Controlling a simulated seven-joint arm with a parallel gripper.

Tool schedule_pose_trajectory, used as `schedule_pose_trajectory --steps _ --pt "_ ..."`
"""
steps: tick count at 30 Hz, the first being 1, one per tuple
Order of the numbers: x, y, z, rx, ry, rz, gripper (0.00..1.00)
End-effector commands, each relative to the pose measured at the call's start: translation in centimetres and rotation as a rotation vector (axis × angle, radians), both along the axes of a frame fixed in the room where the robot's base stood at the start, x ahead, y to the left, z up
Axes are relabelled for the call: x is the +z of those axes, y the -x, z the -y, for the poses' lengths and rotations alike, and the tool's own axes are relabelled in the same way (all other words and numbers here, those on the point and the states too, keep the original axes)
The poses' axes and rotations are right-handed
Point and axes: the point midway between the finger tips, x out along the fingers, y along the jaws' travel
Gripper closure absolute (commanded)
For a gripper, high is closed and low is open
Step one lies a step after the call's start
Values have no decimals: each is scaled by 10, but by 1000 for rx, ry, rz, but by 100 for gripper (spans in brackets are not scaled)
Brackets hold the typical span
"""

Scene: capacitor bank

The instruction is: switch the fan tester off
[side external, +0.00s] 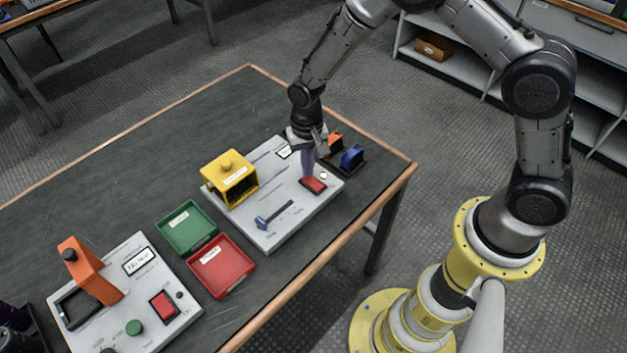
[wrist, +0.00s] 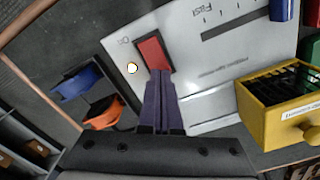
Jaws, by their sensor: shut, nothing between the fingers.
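A light grey panel (side external: 268,233) on the table carries a red rocker switch (side external: 313,185), a small pale lamp that looks lit, and a blue slider handle (side external: 261,222). In the wrist view the red switch (wrist: 154,53) has an "On" mark near its far left corner and the lamp (wrist: 132,68) beside it. My gripper (side external: 307,174) is shut and empty, pointing down over this panel. In the wrist view its fingertips (wrist: 160,74) are at the switch's near edge and hide part of it; I cannot tell whether they touch.
A yellow box (side external: 230,178) stands on the panel's left. Orange (side external: 335,140) and blue (side external: 352,157) pieces stand in a dark holder behind the switch. Green (side external: 187,228) and red (side external: 221,266) trays separate it from a second panel (side external: 118,325) with its own red switch (side external: 164,306).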

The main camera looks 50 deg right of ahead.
Motion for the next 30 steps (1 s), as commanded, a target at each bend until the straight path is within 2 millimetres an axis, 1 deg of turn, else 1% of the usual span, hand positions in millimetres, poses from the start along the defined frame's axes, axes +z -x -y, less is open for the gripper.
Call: schedule_pose_trajectory --steps 30 --pt "-14 0 0 0 0 -1 100"
